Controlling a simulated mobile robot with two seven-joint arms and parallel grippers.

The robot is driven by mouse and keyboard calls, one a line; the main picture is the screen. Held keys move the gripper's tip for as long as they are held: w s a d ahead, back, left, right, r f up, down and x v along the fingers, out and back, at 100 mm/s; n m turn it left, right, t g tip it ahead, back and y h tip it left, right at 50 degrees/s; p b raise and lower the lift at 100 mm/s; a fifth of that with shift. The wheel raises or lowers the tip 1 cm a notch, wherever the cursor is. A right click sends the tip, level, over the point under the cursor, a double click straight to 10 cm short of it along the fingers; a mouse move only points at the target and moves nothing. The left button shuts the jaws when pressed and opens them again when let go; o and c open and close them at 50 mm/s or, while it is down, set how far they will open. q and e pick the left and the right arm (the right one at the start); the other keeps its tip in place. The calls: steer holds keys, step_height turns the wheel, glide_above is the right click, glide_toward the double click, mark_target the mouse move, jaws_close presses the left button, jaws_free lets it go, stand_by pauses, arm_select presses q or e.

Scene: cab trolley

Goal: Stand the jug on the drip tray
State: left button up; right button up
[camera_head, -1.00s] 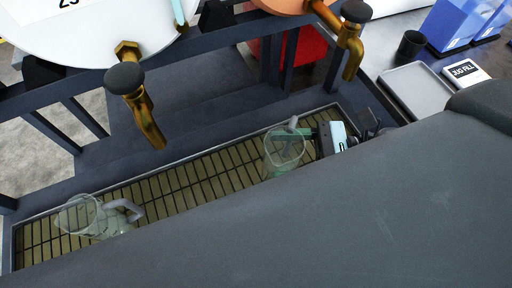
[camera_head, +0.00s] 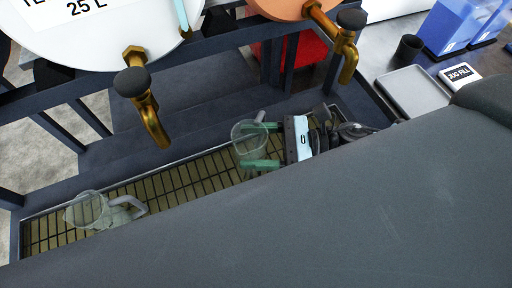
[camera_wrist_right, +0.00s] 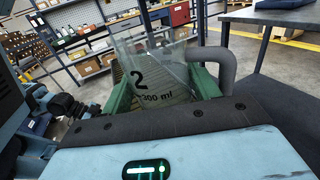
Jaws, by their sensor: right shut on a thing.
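A clear jug (camera_head: 246,153) with a grey handle is between the green fingers of my right gripper (camera_head: 262,148), over the right part of the slatted drip tray (camera_head: 186,184). In the right wrist view the jug (camera_wrist_right: 160,80) shows "2" and "300 ml", with a finger on each side and its handle to the right. The right gripper is shut on it. I cannot tell whether its base touches the tray. A second clear jug (camera_head: 88,210) with a grey handle stands on the tray's left end. My left gripper is not in view.
Brass taps hang over the tray: one on the white drum (camera_head: 140,95), one on the copper drum (camera_head: 347,50). Dark frame bars stand behind. A grey tray (camera_head: 412,92), a "JUG FILL" sign (camera_head: 460,74) and a black cup (camera_head: 409,47) are at right. The tray's middle is free.

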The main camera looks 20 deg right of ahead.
steer(key=shift+s+f, duration=0.1)
steer(key=shift+f, duration=1.05)
steer(key=shift+f, duration=0.1)
steer(key=o, duration=1)
steer(key=shift+o, duration=0.2)
